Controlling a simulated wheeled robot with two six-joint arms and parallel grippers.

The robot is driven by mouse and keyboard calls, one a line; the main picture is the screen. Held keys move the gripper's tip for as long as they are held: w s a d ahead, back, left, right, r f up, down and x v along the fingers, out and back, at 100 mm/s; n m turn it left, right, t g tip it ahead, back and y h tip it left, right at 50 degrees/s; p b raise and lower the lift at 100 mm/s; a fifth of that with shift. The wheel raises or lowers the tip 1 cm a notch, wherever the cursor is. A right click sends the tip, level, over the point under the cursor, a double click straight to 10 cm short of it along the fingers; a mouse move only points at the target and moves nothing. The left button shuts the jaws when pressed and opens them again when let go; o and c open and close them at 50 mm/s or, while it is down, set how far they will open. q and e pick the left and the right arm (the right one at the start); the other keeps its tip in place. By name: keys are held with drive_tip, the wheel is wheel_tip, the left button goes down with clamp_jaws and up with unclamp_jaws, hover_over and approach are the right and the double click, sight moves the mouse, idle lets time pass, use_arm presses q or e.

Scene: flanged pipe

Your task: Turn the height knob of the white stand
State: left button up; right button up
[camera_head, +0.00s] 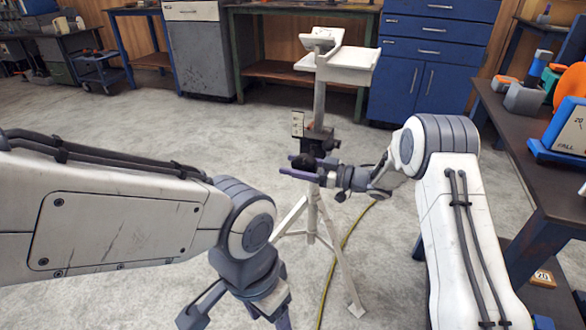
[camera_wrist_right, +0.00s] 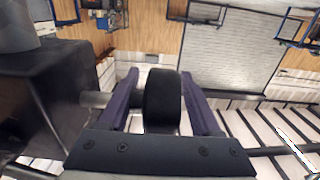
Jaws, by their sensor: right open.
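The white stand (camera_head: 319,95) is on the floor at centre, with a tray on top and tripod legs. A black block (camera_head: 318,138) is clamped to its post. The black round height knob (camera_wrist_right: 162,100) shows in the right wrist view, on a short shaft from the dark block (camera_wrist_right: 45,100) at left. My right gripper (camera_wrist_right: 163,98) is open, with one purple finger on each side of the knob; I cannot tell whether they touch it. In the head view this gripper (camera_head: 305,168) covers much of the knob. My left gripper is cut off at the bottom edge, its fingertips hidden.
A dark workbench (camera_head: 510,130) with several items stands close on the right. Blue cabinets (camera_head: 425,60) and a green-legged bench (camera_head: 270,70) are behind the stand. A yellow-green cable (camera_head: 345,240) lies by the tripod. The floor at left is clear.

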drive_tip(key=shift+a, duration=0.1)
clamp_jaws()
idle(0.3)
drive_tip(key=y+b, duration=0.2)
drive_tip(key=t+y, duration=0.1)
drive_tip(key=shift+r+y+b, duration=0.25)
drive_tip(key=shift+y+b, duration=0.15)
drive_tip(key=shift+d+r+t+y+b, duration=0.1)
drive_tip(key=shift+r+t+y+b, duration=0.15)
drive_tip(key=shift+y+b, duration=0.3)
drive_tip(key=shift+d+r+t+y+b, duration=0.1)
drive_tip(key=shift+t+y+b, duration=0.15)
drive_tip(key=shift+y+b, duration=0.25)
drive_tip(key=shift+d+r+y+b, duration=0.1)
drive_tip(key=shift+r+y+b, duration=0.25)
drive_tip(key=shift+y, duration=0.3)
